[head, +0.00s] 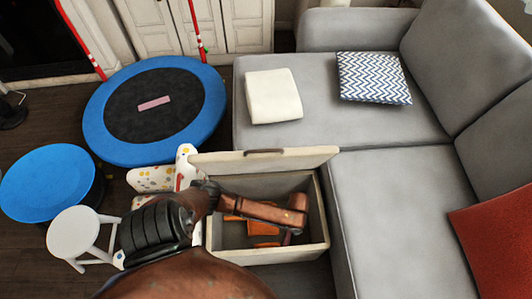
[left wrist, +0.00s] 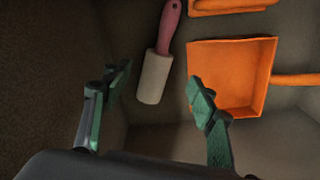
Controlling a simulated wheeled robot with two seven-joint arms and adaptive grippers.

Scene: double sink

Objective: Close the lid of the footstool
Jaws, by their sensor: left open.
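The footstool (head: 320,235) is a cream box beside the grey sofa. Its lid (head: 264,161) stands raised along the far side, with a dark handle on its top edge, so the box is open. My left arm reaches over the box, its wrist over or inside the opening. My left gripper (left wrist: 159,83) is open and empty, its two green-padded fingers wide apart above the contents. An orange dustpan (left wrist: 230,70) and a lint roller (left wrist: 155,75) with a pink handle lie inside. The fingers are hard to make out in the head view. My right gripper is not in view.
The grey sofa (head: 390,190) borders the box on the right. A white polka-dot piece (head: 150,178) stands at the lid's left. A white stool (head: 74,230), blue stool (head: 48,182) and blue trampoline (head: 205,90) are further left and back.

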